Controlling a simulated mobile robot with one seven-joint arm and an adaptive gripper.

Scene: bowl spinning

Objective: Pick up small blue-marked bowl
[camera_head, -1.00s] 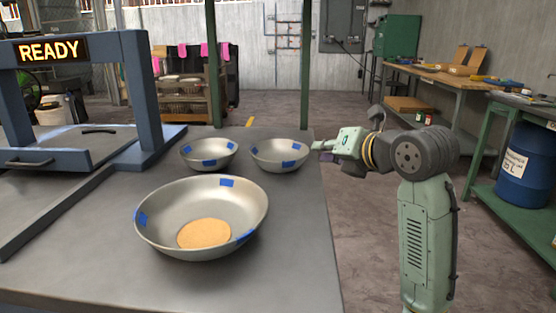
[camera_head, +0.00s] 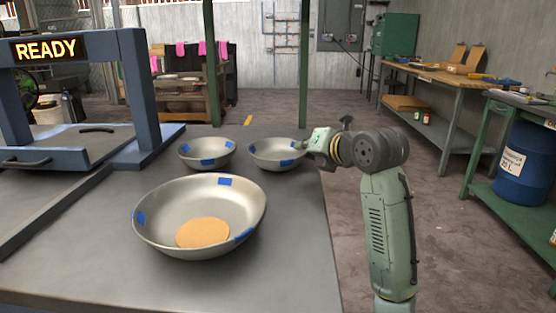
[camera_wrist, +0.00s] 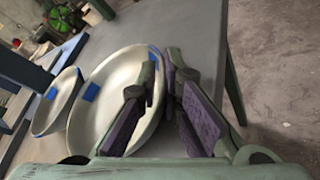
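Two small metal bowls with blue marks stand side by side on the grey table, a left one (camera_head: 205,149) and a right one (camera_head: 272,151). My gripper (camera_head: 305,146) is at the right rim of the right bowl. In the wrist view, the right bowl (camera_wrist: 108,85) fills the middle and the left bowl (camera_wrist: 58,98) lies beyond it. My gripper (camera_wrist: 163,82) is open there, with one finger over the bowl's inside and the other outside its right rim. Whether either finger touches the rim, I cannot tell.
A large blue-marked bowl (camera_head: 155,205) holding a tan disc (camera_head: 203,232) stands nearer on the table. A blue frame with a READY sign (camera_head: 46,49) stands at the left. The table's right edge is close to the right bowl, with open floor beyond.

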